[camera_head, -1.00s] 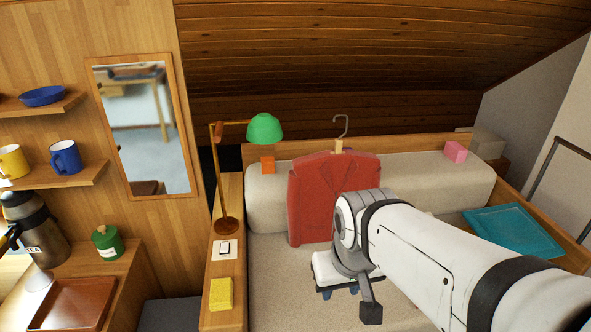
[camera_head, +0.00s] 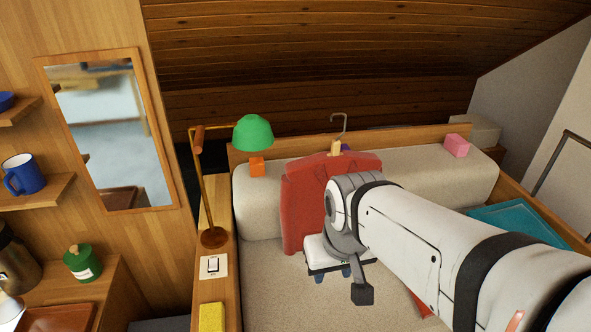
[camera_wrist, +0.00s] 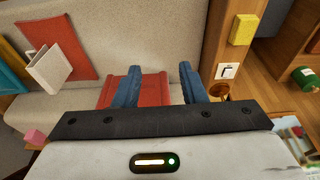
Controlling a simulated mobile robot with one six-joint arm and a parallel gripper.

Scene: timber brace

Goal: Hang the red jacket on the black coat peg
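My gripper (camera_head: 338,276) is low in front of the jacket, blue fingers pointing down. In the wrist view, the two blue fingers of my gripper (camera_wrist: 160,88) are spread apart. The red jacket (camera_wrist: 150,90) shows behind and between them; I cannot tell whether they touch it. I see no black coat peg in either view.
A green-shaded lamp (camera_head: 253,133) stands left of the jacket on a wooden ledge with a yellow sponge (camera_head: 212,317). A mirror (camera_head: 113,130) hangs at left. A teal tray (camera_head: 520,225) lies right. A flat red piece (camera_wrist: 62,42) lies on the seat near a white object (camera_wrist: 49,66).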

